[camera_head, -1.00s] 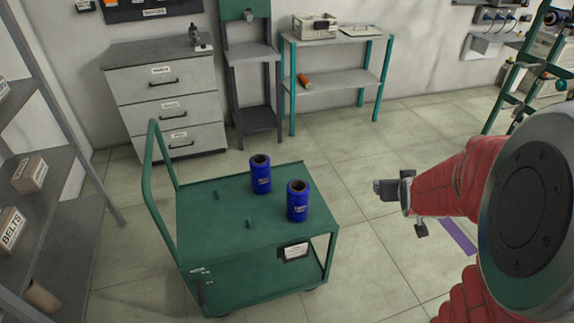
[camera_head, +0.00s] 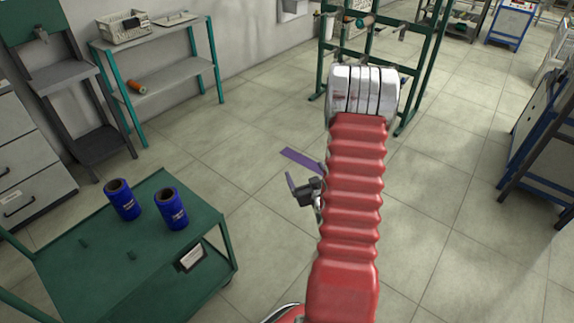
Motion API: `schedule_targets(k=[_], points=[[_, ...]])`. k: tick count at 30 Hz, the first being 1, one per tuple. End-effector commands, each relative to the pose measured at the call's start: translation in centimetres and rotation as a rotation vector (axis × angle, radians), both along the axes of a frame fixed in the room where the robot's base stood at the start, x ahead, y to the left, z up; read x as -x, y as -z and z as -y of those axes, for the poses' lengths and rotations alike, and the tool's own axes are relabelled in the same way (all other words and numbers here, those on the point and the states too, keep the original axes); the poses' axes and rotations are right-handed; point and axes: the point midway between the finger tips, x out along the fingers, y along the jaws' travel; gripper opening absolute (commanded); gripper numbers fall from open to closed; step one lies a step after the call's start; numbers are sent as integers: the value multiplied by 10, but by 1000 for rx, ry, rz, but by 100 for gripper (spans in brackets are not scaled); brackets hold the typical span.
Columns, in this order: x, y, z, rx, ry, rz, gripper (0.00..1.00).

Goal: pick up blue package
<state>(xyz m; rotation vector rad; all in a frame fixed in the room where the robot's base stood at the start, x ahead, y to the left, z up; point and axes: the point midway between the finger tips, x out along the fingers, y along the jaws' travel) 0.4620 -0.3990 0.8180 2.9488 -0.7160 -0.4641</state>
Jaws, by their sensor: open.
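Two blue cylindrical packages with brown open tops stand upright on the green cart (camera_head: 130,262). One blue package (camera_head: 122,200) is at the left, and the other blue package (camera_head: 171,209) is close beside it on the right. My gripper (camera_head: 305,192) is over the floor to the right of the cart, apart from both packages. It is open and empty, partly hidden by my red arm.
A teal-legged shelf (camera_head: 160,81) holds an orange roll (camera_head: 136,86) at the back left. Grey drawers (camera_head: 28,175) stand at the left edge. A green rack (camera_head: 432,55) stands behind my arm. Open tiled floor lies to the right, before blue equipment (camera_head: 540,130).

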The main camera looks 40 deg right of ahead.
Motion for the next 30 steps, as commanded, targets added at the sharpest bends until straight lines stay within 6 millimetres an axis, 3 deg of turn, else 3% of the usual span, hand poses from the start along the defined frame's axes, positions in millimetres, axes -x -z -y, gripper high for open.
schedule_targets(k=[1, 9, 18, 30], points=[[10, 12, 5, -3, 14, 18, 85], [60, 49, 21, 8, 82, 154, 85], [112, 74, 23, 23, 160, 289, 85], [120, 76, 22, 29, 173, 312, 84]])
